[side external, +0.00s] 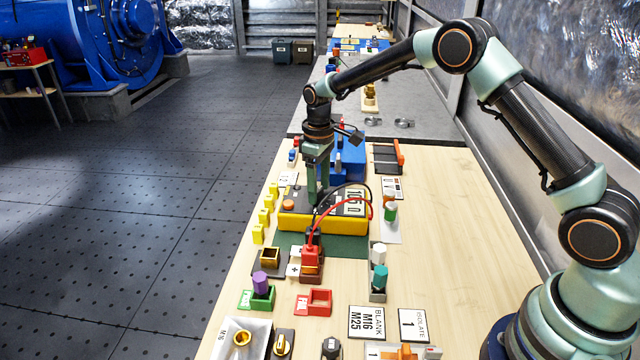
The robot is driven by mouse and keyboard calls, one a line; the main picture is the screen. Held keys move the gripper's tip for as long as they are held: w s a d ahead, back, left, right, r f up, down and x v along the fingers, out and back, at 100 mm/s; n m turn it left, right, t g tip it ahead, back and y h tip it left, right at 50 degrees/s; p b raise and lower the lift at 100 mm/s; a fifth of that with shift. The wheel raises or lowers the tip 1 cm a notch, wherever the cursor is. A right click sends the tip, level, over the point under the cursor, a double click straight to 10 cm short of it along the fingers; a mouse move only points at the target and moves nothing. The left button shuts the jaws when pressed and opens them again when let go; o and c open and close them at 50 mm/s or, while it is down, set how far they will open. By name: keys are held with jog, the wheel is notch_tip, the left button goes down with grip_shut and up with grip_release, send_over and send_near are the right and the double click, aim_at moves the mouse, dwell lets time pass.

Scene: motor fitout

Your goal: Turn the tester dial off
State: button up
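The tester (350,224) is a yellow-edged box with a dark top on the bench, its display (355,203) seeming to read 105 Ω. My gripper (317,200) points straight down over the middle of its top, with the fingertips at or just above the surface. The dial cannot be made out; the fingers may hide it. An orange round knob or button (289,205) shows at the tester's left end. Whether the fingers are apart or closed on something is too small to tell.
Red and black leads (371,204) loop beside my gripper to a red block (311,262) in front. A blue box (348,160) stands close behind the tester. Yellow blocks (264,216) line the left edge. Purple-topped (260,283) and teal-topped (380,276) parts stand nearer.

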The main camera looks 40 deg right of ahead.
grip_shut()
jog(key=shift+m, duration=3.4)
jog(key=shift+r, duration=0.1)
jog(key=shift+o, duration=1.8)
grip_release()
